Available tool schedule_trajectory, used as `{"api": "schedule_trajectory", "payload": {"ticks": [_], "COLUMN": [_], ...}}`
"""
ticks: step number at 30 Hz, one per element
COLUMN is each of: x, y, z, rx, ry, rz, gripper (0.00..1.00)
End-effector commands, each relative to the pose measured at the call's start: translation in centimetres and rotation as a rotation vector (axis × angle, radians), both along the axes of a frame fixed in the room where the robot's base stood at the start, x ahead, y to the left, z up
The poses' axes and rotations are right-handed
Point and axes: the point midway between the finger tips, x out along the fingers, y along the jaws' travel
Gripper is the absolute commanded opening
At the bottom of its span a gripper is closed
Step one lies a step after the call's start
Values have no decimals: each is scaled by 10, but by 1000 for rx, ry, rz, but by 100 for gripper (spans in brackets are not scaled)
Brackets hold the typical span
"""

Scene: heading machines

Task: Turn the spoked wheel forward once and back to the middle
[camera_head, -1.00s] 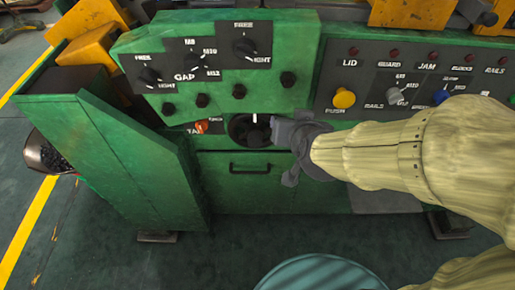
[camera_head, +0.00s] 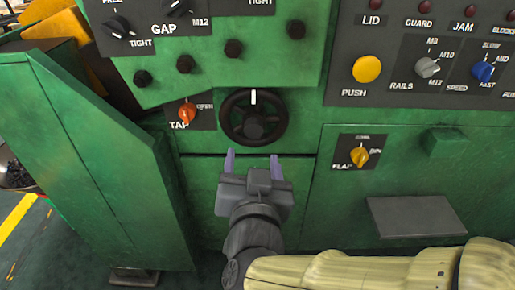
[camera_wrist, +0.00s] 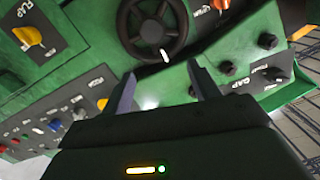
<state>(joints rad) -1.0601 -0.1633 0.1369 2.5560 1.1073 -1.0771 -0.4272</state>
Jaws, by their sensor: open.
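The spoked wheel (camera_head: 253,117) is a dark round handwheel on the green machine front. A white mark stands at its top in the head view. The wheel also shows at the top of the wrist view (camera_wrist: 153,28), where its white mark points down. My gripper (camera_head: 254,163) is open and empty, just below the wheel in the head view, with its two fingers spread and pointing up toward the rim. In the wrist view my gripper's fingers (camera_wrist: 157,88) point toward the wheel's side and look apart from it.
An orange TAP knob (camera_head: 187,113) sits close to the wheel's left. A yellow FLAP knob (camera_head: 360,157) is to the lower right, beside a grey ledge (camera_head: 424,216). Several dark knobs (camera_head: 233,48) line the panel above. A green slanted side panel (camera_head: 110,165) juts out at the left.

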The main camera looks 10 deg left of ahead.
Motion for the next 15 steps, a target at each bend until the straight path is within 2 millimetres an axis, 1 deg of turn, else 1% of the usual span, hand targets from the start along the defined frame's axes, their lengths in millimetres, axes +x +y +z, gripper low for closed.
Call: {"api": "schedule_trajectory", "payload": {"ticks": [1, 4, 8, 15], "x": [-7, -16, -22, -23], "y": [1, -1, -4, -5], "z": [-22, -32, -37, -34], "rx": [8, 18, 25, 25], "ry": [-15, -38, -54, -59], "rz": [-4, -25, -43, -48], "gripper": [61, 61, 61, 61]}}
